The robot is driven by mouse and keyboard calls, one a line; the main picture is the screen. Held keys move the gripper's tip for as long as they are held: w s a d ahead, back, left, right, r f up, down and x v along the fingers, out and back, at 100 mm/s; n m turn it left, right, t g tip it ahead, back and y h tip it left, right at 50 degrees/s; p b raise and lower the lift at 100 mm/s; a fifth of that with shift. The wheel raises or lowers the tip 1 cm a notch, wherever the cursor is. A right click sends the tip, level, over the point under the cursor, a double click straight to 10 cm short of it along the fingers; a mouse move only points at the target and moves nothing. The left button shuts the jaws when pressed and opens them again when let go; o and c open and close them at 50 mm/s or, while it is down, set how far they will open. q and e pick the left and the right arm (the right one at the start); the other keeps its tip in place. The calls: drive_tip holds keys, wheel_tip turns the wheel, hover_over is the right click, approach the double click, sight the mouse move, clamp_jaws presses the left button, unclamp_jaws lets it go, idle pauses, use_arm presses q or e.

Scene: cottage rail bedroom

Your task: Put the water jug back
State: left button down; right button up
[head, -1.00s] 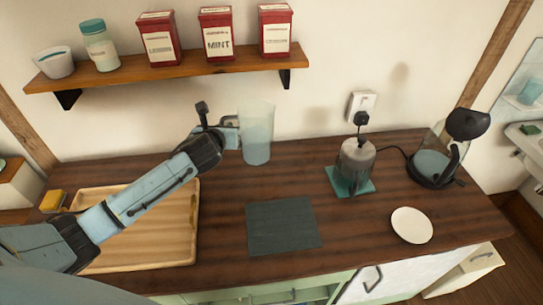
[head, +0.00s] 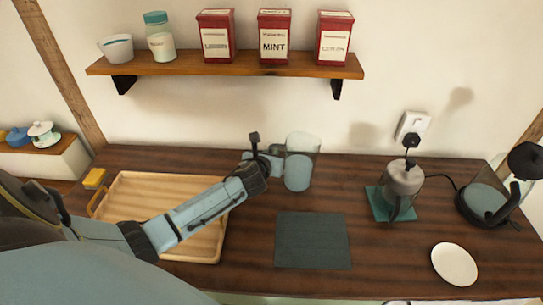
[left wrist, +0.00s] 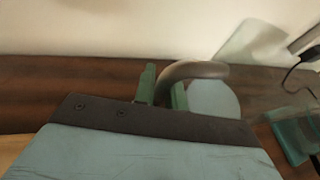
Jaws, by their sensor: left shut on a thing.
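The water jug (head: 298,172) is a clear, pale vessel with blue-tinted contents, upright near the back of the dark wooden counter in the head view. My left gripper (head: 277,160) is at its left side, shut on the jug's handle. In the left wrist view the grey curved handle (left wrist: 196,70) passes between the green fingers of my left gripper (left wrist: 164,88), with the jug body (left wrist: 214,99) just beyond. I cannot tell whether the jug's base touches the counter. My right gripper is out of view.
A wooden tray (head: 200,246) lies under my left arm. A dark slate mat (head: 312,240) lies bare in front of the jug. A French press (head: 403,180) on a teal mat, a kettle (head: 484,200) and a white plate (head: 454,264) are to the right. A shelf (head: 220,68) with tins hangs above.

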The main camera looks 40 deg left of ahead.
use_arm(q)
drive_tip(key=shift+w, duration=0.1)
drive_tip(key=c, duration=1.8)
unclamp_jaws()
drive_tip(key=shift+f, duration=0.15)
drive_tip(key=o, duration=0.3)
drive_tip(key=shift+o, duration=0.2)
drive_tip(key=p+v, duration=0.1)
drive_tip(key=v, duration=1.1)
drive_tip(key=shift+p, duration=0.3)
drive_tip(key=shift+a, duration=0.1)
